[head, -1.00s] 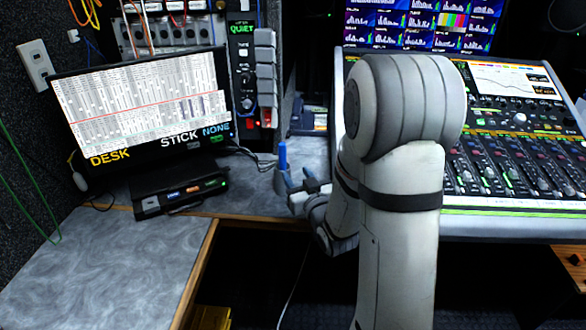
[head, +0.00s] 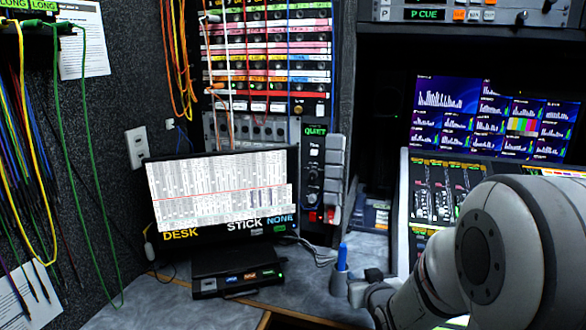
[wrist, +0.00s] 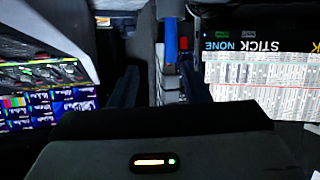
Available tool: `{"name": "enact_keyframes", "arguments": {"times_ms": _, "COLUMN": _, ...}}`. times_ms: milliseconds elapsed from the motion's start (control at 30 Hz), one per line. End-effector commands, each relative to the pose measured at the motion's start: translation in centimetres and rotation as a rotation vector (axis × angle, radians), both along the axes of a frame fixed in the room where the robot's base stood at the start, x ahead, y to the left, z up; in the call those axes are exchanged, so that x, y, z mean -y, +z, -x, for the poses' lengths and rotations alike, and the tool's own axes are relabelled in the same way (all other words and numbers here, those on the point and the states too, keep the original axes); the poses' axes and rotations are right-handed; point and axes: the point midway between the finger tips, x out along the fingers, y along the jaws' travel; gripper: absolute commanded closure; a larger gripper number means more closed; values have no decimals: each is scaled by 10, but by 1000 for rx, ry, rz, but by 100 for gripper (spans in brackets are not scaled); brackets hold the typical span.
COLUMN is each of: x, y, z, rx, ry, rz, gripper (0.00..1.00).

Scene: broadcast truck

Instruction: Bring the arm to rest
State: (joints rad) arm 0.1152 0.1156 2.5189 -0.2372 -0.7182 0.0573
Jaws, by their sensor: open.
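My gripper (head: 362,283) is at the lower middle of the head view, low over the grey desktop (head: 170,308). In the wrist view its two dark fingers (wrist: 158,88) stand apart with a gap between them. A blue upright stick-like piece (head: 342,257) stands in a grey holder (head: 340,284) just left of the gripper in the head view. In the wrist view the blue piece (wrist: 171,50) shows beyond the gap, and the fingers do not appear closed on it. My arm's bulky elbow fills the lower right of the head view, bent.
A monitor (head: 222,195) and a small black box with lit slots (head: 238,278) stand left of the gripper. A mixing console (head: 440,190) lies right, below screens (head: 490,120). Hanging cables (head: 50,150) line the left wall. Bare desk lies at front left.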

Motion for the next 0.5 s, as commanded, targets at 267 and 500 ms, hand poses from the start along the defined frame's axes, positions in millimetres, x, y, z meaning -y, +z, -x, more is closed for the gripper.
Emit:
{"name": "enact_keyframes", "arguments": {"times_ms": 267, "x": 2, "y": 58, "z": 60, "rx": -348, "ry": -78, "rz": 30, "gripper": 57}}
{"name": "enact_keyframes", "arguments": {"times_ms": 500, "x": -6, "y": 103, "z": 141, "rx": -661, "ry": -111, "rz": 15, "gripper": 57}}
